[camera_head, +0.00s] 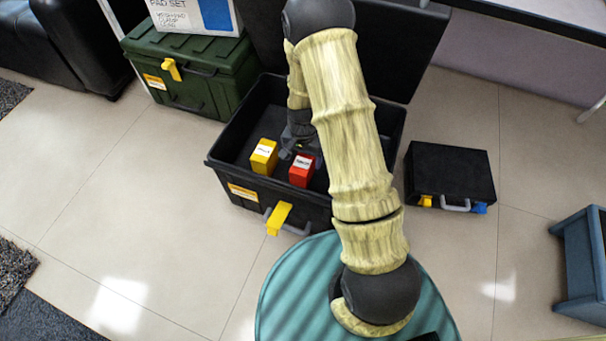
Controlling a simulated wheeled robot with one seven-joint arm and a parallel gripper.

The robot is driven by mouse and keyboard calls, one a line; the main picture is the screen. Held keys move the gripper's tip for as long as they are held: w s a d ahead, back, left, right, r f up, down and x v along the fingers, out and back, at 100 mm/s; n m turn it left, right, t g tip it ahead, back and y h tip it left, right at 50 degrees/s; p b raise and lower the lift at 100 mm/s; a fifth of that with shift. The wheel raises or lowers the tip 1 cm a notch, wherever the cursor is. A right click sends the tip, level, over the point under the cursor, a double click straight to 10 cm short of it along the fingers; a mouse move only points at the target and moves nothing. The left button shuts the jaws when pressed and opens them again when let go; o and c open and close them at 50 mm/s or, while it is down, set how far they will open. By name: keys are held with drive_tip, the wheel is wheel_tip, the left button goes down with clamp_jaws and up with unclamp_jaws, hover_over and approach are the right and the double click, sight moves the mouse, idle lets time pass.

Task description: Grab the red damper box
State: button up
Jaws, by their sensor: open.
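The red damper box (302,170) stands upright inside the open black case (226,171), near its front wall, with a white label on its top. A yellow box (264,157) of similar size stands to its left with a gap between them. My gripper (288,152) is inside the case, just behind the two boxes and slightly left of the red one. It is small and dark against the black case, and its jaws are open with nothing seen between them. My arm hides the right part of the case's inside.
The case's raised lid (400,45) stands behind my arm. A green case (190,70) with a white carton (195,15) on it is at the back left. A small black case (450,172) lies to the right. A blue-grey stool (580,265) is at the right edge.

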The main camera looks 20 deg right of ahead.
sight(302, 163)
idle(0.3)
wheel_tip(302, 163, down, 5)
drive_tip(key=b, duration=0.4)
drive_tip(key=shift+a+f+b, duration=0.1)
drive_tip(key=shift+b, duration=0.3)
drive_tip(key=shift+c, duration=0.3)
drive_tip(key=c, duration=1.1)
wheel_tip(302, 163, up, 10)
drive_tip(key=p, duration=0.6)
drive_tip(key=shift+f+p, duration=0.1)
drive_tip(key=shift+p, duration=0.3)
drive_tip(key=shift+r, duration=0.2)
